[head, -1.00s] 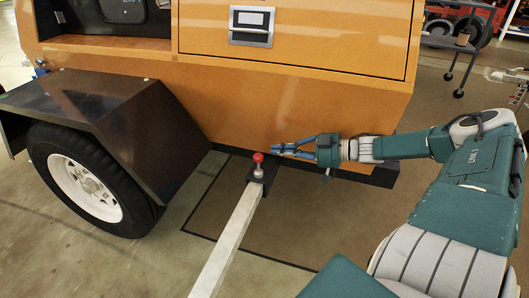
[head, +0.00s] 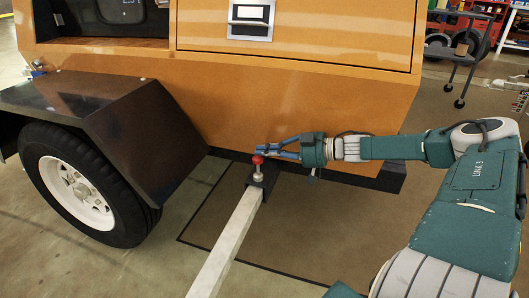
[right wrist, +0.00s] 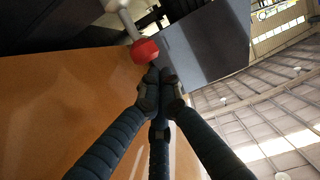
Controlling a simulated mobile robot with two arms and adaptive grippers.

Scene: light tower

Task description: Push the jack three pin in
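The jack pin (head: 257,161) has a red round knob on a silver stem. It stands upright on a dark bracket at the end of the pale outrigger beam (head: 229,238). My right gripper (head: 264,150) comes in from the right, its fingers pointing left, with the tips just above and beside the red knob. In the right wrist view the red knob (right wrist: 145,51) is just beyond the fingertips (right wrist: 160,88). The fingers are drawn together with nothing visible between them. I cannot tell whether they touch the knob. My left gripper is not in view.
The orange light tower body (head: 290,95) stands close behind the pin and gripper. A black fender (head: 125,120) and a wheel (head: 78,190) are at the left. The floor right of the beam is clear. A cart (head: 460,55) stands at the back right.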

